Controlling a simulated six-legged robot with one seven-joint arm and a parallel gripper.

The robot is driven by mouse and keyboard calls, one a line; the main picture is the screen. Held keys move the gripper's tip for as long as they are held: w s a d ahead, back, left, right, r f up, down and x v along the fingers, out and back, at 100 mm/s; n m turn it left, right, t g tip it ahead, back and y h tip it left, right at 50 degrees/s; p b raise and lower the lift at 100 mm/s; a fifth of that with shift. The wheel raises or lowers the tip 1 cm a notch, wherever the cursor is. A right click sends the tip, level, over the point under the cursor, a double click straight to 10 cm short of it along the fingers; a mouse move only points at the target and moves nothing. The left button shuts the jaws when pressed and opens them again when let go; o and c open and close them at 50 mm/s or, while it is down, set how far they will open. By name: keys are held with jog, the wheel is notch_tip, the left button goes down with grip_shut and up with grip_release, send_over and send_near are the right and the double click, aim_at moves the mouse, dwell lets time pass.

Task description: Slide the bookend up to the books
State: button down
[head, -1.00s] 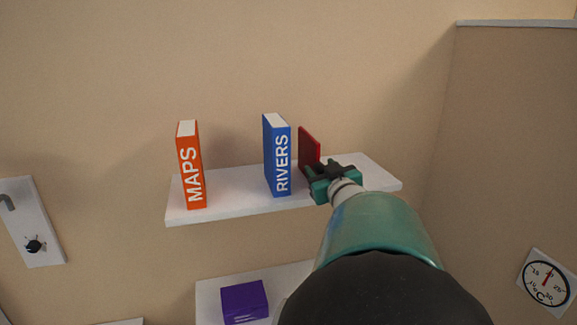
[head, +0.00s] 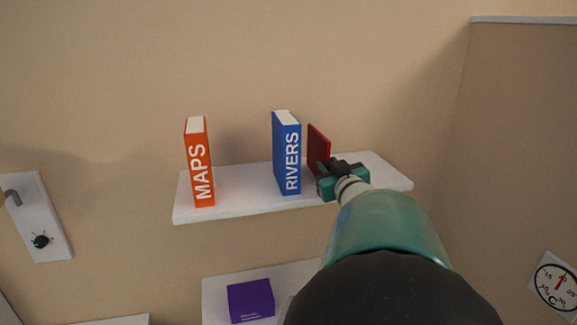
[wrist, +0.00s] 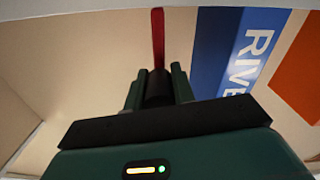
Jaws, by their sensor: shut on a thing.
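The red bookend (head: 318,150) stands upright on the white shelf (head: 240,203), just right of the blue RIVERS book (head: 287,155). A narrow gap shows between them in the head view. The orange MAPS book (head: 199,165) stands apart at the shelf's left end. My gripper (head: 336,172) is shut on the bookend's lower front part, which the fingers hide. In the wrist view the bookend (wrist: 158,40) rises as a thin red strip between the fingers (wrist: 158,85), with the RIVERS book (wrist: 232,50) beside it and the MAPS book (wrist: 300,75) beyond.
A lower shelf holds a purple box (head: 250,300). A white panel with a hook and a black bug-like knob (head: 41,241) is at the left. A round dial (head: 556,284) hangs on the right wall. The shelf right of my gripper is clear.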

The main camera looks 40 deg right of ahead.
jog(key=shift+w+a, duration=0.3)
jog(key=shift+a, duration=0.25)
jog(key=shift+w+a, duration=0.3)
jog(key=shift+a, duration=0.2)
jog(key=c, duration=1.2)
grip_release()
jog(key=shift+s, duration=0.15)
jog(key=shift+o, duration=0.2)
